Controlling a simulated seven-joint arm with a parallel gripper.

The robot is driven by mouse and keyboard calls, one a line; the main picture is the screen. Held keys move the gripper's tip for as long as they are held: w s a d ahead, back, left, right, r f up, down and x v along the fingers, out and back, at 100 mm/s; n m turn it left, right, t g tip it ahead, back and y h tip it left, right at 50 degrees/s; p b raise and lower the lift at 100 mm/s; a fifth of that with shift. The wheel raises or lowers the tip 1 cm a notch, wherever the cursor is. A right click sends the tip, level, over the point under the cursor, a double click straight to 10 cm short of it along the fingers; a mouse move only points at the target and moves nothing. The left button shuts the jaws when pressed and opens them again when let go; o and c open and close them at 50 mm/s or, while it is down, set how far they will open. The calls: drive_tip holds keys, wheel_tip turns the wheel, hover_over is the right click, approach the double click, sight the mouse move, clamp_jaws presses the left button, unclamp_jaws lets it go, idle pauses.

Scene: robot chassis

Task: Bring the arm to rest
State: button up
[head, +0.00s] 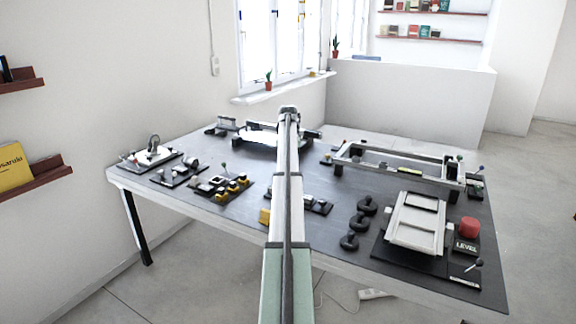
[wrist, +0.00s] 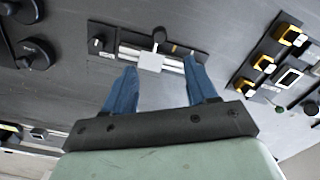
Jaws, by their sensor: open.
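My arm (head: 285,220) reaches up the middle of the head view, over the dark-topped table (head: 330,235). Its far end is over the table, and my gripper is hidden in this view. In the wrist view my gripper (wrist: 160,66) shows two blue fingers spread apart, open, with nothing clearly held between them. Beyond the fingertips lies a dark fixture with a light rail and a white block (wrist: 150,62). The fingers look apart from it, though the height above it is hard to judge.
A grey frame (head: 415,222) and a red button (head: 469,228) are at the right. Black round pieces (head: 349,241) lie right of my arm. Yellow-and-black parts (head: 232,186) and other fixtures stand at the left. A long rail frame (head: 400,160) runs along the back right.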

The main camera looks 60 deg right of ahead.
idle(0.3)
